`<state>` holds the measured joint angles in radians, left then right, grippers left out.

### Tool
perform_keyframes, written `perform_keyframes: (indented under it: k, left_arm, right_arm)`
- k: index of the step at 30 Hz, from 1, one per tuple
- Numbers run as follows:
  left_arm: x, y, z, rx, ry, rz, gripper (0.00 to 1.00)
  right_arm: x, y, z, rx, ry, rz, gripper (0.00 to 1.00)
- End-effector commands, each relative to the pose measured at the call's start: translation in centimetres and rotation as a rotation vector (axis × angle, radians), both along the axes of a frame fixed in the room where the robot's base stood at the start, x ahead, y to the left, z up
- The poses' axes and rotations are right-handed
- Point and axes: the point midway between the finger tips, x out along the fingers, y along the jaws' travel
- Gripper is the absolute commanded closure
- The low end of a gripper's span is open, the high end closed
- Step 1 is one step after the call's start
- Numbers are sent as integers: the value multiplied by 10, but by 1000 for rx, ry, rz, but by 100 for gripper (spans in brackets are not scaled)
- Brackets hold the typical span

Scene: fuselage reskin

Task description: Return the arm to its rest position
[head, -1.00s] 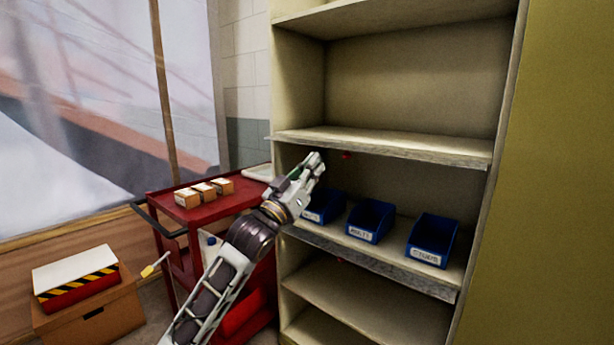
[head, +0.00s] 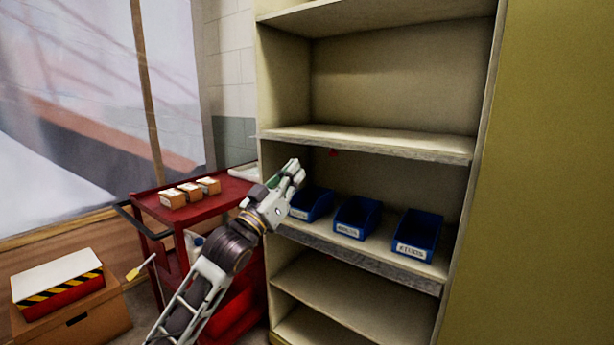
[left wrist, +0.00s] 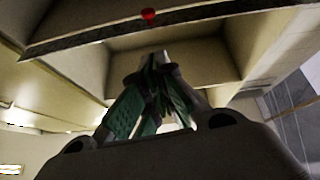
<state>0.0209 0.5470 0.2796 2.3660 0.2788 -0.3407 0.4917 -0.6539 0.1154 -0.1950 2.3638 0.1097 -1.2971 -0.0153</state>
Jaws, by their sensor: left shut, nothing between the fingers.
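My left gripper (head: 292,172) is raised in front of the beige shelf unit (head: 390,88), at about the height of its middle opening. Its fingers are shut and empty. In the left wrist view the closed fingers (left wrist: 158,62) point up toward the underside of a shelf. In the head view the left gripper is just above and in front of the leftmost blue bin (head: 308,204). I cannot tell how near it is to the shelf. My right gripper is not in view.
A middle blue bin (head: 357,217) and a right blue bin (head: 418,235) stand on the same shelf. A red cart (head: 228,192) with several small boxes (head: 190,192) stands left of the shelf, behind my arm. A brown box (head: 75,322) is at lower left.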

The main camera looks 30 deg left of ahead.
Motion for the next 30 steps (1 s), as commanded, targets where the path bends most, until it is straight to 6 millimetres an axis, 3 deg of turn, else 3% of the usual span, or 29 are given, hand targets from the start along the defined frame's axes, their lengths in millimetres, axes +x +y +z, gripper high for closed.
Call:
perform_keyframes:
  k: [8, 14, 17, 23, 30]
  left_arm:
    - [1, 0, -2, 0, 6, 1, 100]
    - [9, -5, -33, 4, 89, 19, 100]
    - [15, -9, -65, 13, 177, 38, 100]
    - [19, -22, -153, 42, 415, 79, 100]
    - [1, -43, -260, 99, 717, 107, 100]
  right_arm:
    - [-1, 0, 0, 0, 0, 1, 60]
    - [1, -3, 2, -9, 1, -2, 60]
    - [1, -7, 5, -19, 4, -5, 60]
    - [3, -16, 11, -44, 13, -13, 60]
    - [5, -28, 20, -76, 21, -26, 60]
